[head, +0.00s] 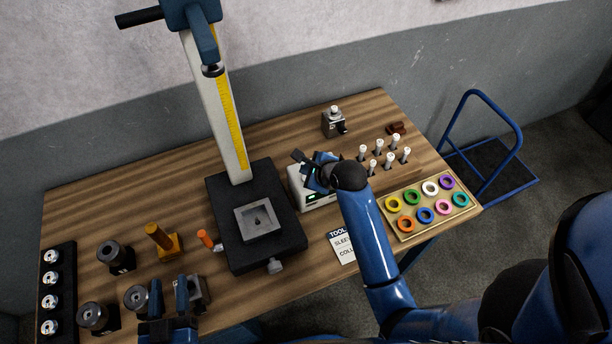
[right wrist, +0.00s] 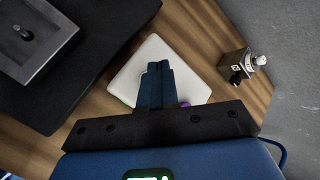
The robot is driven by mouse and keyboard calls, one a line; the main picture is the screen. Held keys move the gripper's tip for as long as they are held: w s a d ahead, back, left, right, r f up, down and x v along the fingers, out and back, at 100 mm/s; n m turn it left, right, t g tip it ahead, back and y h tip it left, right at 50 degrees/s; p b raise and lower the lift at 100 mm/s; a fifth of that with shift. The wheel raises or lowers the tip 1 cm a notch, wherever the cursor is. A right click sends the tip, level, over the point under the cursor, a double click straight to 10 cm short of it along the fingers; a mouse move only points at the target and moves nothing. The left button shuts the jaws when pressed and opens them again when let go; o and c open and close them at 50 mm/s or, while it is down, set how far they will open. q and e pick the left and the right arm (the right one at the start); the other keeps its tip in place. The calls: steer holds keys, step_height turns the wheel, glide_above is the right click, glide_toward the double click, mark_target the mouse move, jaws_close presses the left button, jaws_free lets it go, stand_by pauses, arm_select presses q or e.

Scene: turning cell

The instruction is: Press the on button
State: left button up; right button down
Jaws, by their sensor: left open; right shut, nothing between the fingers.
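A small white box (head: 318,202) with a green display stands on the table, right of the black press base. My right gripper (head: 300,158) is above it, and its arm hides part of the box. In the right wrist view the box top (right wrist: 185,60) lies beneath the shut, empty fingers (right wrist: 158,68). I cannot tell whether they touch it. My left gripper (head: 168,298) is open at the front left of the table.
The press with a black base (head: 225,205) and tall column stands left of the box. Several white-topped pins (head: 375,160), a tray of coloured rings (head: 445,225) and a small grey block (head: 333,124) are right and behind. Dark cylinders (head: 115,258) stand at the left.

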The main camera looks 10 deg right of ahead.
step_height(320, 180, up, 4)
steer(key=p, duration=0.3)
steer(key=shift+f, duration=0.25)
steer(key=shift+r, duration=0.8)
